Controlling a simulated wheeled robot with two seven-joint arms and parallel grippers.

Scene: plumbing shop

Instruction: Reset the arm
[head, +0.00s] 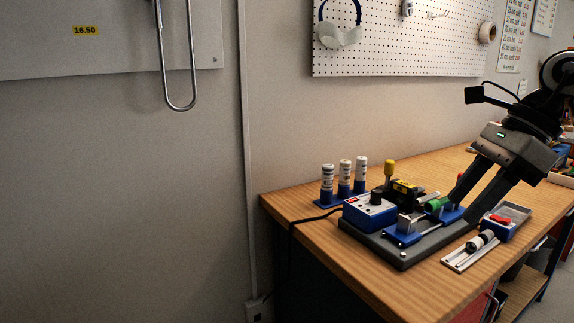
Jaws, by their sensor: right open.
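My right gripper (462,209) reaches in from the right edge, pointing down and to the left. Its two dark fingers are apart, and I see nothing held between them. The fingertips are over or close to the right end of a dark grey base plate (402,256) on the wooden bench. A green part (435,204) shows right beside the left fingertip; I cannot tell whether they touch. The base plate carries blue fixtures (403,236). My left gripper is not in view.
A blue control box (369,212) stands on the bench (310,268). Three white-and-blue bottles (344,174) stand behind it. A small rail piece (470,252) and a blue-grey tray (513,213) lie at the right. A pegboard (400,45) hangs above; the bench's left front is clear.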

